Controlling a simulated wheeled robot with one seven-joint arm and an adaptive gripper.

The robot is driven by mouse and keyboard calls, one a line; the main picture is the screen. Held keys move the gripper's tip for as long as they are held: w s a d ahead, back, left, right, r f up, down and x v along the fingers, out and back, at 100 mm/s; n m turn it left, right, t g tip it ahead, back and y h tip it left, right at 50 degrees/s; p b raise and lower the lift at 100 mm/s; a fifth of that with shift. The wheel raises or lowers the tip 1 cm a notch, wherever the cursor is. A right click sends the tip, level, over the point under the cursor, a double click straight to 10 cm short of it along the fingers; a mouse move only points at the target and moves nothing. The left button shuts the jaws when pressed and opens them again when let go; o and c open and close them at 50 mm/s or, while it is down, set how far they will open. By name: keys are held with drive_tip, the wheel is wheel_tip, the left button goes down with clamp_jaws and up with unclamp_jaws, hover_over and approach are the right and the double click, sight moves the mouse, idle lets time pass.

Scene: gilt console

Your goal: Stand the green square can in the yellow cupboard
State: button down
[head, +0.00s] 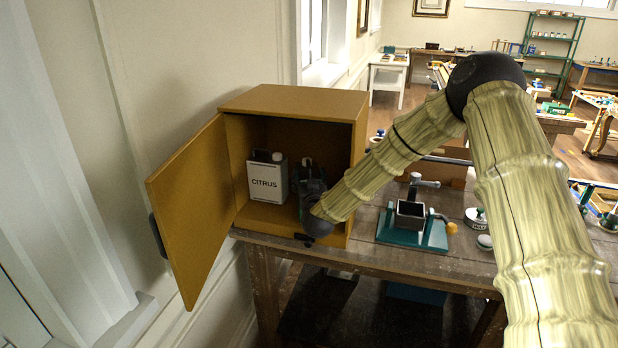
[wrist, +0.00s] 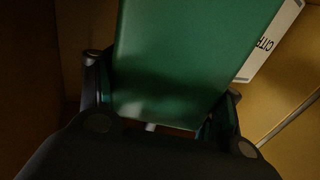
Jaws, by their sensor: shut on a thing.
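The yellow cupboard (head: 295,101) stands on the wooden bench against the wall, its door (head: 192,205) swung open to the left. My gripper (head: 308,183) reaches inside the right half of its opening. In the wrist view, my gripper (wrist: 163,95) is shut on the green square can (wrist: 175,55), with a finger on either side of it. In the head view the gripper and shadow mostly hide this can. Whether its base touches the cupboard floor cannot be told.
A pale can labelled CITRUS (head: 267,180) stands inside the cupboard, left of my gripper; its label also shows in the wrist view (wrist: 268,42). A green-based device with a square box (head: 411,217) and small round tins (head: 475,217) stand on the bench (head: 375,258) to the right.

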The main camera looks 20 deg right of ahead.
drive_tip(key=shift+c, duration=1.3)
unclamp_jaws()
drive_tip(key=shift+r, duration=0.1)
